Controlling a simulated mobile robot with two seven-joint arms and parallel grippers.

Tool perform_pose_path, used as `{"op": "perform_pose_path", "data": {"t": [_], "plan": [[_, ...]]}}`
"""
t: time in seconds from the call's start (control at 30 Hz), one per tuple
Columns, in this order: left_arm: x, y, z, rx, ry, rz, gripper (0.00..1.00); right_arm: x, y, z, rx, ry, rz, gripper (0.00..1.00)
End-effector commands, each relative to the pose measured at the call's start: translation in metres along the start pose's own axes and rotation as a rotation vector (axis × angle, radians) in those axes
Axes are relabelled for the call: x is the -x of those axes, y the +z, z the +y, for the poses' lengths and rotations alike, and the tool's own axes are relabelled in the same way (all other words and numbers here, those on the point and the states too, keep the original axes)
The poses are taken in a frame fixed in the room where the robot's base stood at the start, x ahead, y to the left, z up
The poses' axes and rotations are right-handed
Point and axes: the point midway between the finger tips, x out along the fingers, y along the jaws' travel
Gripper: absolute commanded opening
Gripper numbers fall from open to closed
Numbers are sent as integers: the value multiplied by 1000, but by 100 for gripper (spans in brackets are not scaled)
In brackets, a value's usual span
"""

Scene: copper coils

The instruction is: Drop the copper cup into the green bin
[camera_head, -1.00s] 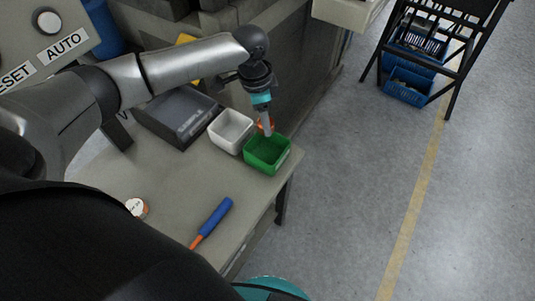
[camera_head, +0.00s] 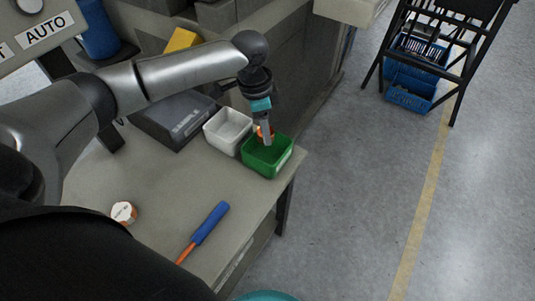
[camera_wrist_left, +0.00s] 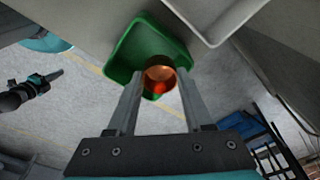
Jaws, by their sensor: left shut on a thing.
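The copper cup (camera_wrist_left: 160,74) is a small, shiny, open round cup held between the fingertips of my left gripper (camera_wrist_left: 158,80). In the head view the cup (camera_head: 262,133) is partly hidden by a finger of the left gripper (camera_head: 266,138). The green bin (camera_head: 270,169) is an open box at the table's far right corner. The gripper points down over it, with the cup near its back rim. In the wrist view the green bin (camera_wrist_left: 122,60) lies behind the cup. My right gripper (camera_wrist_left: 40,85) shows small at the left of the wrist view; its jaws are unclear.
A white bin (camera_head: 222,137) stands just left of the green bin, with a dark grey box (camera_head: 172,126) beyond it. A blue-and-orange tool (camera_head: 208,224) and a small white-topped round item (camera_head: 124,213) lie on the table (camera_head: 165,190). The middle of the table is clear.

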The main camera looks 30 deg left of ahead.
Motion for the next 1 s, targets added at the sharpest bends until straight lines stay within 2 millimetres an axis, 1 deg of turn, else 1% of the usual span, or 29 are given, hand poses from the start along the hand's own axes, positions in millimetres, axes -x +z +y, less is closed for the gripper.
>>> {"op": "perform_pose_path", "data": {"t": [0.17, 0.43, 0.47, 0.77, 1.0], "plan": [[-2, 0, 0, 0, 0, 0, 0, 1, -4, -2, -1, -3, 0, 0], [-1, 0, 0, 0, -1, 0, 0, 2, -5, -3, 0, -3, 0, 0], [-1, 0, 0, 0, -1, 0, 52, 2, -5, -3, 0, -3, 0, 0], [-2, 0, 0, 0, -1, 0, 86, 2, -4, -2, 0, -3, 0, 0], [-2, 0, 0, 0, 0, -1, 86, 2, -4, -3, 0, -3, 0, 0]]}}
